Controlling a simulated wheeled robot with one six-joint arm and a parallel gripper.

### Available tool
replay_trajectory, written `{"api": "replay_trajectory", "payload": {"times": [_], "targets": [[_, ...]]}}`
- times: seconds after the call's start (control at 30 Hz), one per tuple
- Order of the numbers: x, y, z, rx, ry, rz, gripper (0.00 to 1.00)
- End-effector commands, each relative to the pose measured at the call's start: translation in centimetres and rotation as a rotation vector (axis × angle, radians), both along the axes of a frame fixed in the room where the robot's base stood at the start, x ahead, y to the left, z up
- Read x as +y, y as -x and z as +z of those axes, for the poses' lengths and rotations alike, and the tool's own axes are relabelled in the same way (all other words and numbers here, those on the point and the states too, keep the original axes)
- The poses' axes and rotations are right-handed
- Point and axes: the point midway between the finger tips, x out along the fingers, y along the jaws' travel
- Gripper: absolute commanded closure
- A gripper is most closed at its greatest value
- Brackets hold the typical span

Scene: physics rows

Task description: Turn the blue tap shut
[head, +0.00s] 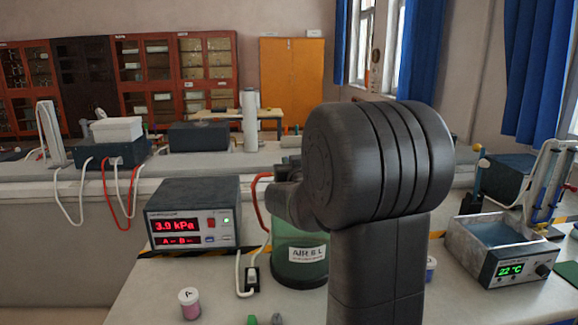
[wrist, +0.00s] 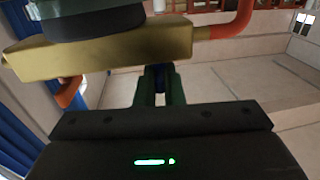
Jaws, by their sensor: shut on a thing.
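In the wrist view my gripper (wrist: 160,80) is shut on the blue tap (wrist: 158,72), of which only a dark blue sliver shows between the two green fingers. The tap is right beside a brass block (wrist: 100,50). The tap's full handle and its angle are hidden by the fingers and the block. In the head view my dark arm covers the gripper and the tap.
A pressure meter (head: 193,215) reads 3.0 kPa beside a green vessel (head: 299,262) labelled AIR 8 L. A red hose (wrist: 235,20) joins the brass block. A pink-filled pot (head: 189,303) stands in front; a 22 °C water bath (head: 500,250) is at right.

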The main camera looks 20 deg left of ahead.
Motion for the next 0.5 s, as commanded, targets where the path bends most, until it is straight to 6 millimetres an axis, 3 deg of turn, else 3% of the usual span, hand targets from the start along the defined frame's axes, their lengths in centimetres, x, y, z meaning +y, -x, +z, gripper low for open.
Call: {"api": "replay_trajectory", "payload": {"times": [0.5], "targets": [[0.4, 0.25, 0.32, 0.007, -0.003, -0.124, 1.0]]}}
